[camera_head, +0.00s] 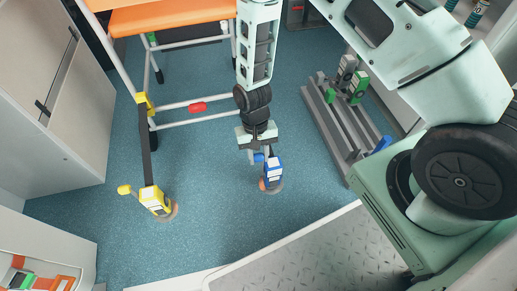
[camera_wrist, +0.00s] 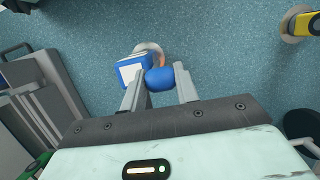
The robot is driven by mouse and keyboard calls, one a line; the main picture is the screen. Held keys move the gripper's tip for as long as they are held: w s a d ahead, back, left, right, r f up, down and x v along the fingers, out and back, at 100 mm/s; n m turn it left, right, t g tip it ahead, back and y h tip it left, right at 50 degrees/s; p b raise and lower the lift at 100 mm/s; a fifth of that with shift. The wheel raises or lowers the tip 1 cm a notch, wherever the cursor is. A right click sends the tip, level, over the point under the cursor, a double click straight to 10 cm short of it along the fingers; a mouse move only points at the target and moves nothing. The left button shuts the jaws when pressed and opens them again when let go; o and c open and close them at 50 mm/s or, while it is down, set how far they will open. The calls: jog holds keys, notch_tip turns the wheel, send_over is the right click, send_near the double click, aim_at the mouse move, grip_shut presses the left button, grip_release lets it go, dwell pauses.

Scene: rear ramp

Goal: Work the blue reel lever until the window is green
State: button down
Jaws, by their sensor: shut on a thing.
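The blue reel (camera_head: 272,172) sits on the floor near the middle of the head view, with a white label on top. It also shows in the wrist view (camera_wrist: 134,68), at upper middle. Its lever ends in a round blue knob (camera_wrist: 160,80), which lies between my two fingers. My gripper (camera_head: 259,157) reaches down from above and is shut on this knob; the wrist view also shows the gripper (camera_wrist: 161,86). The lever's shaft is mostly hidden. The window's colour cannot be made out in either view.
A yellow reel (camera_head: 155,200) with its own lever stands on the floor to the left, its strap running up to the orange-topped stretcher (camera_head: 170,16). A grey rail rack (camera_head: 345,125) with green and grey reels is to the right. Blue floor (camera_head: 215,215) between the reels is clear.

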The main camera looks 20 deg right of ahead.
jog(key=shift+s+a, duration=0.1)
jog(key=shift+s, duration=0.1)
jog(key=c, duration=1)
grip_release()
jog(key=shift+w, duration=0.1)
jog(key=shift+c, duration=0.2)
jog(key=shift+r, duration=0.1)
jog(key=p+v, duration=0.8)
jog(key=v, duration=0.9)
jog(key=shift+r, duration=0.15)
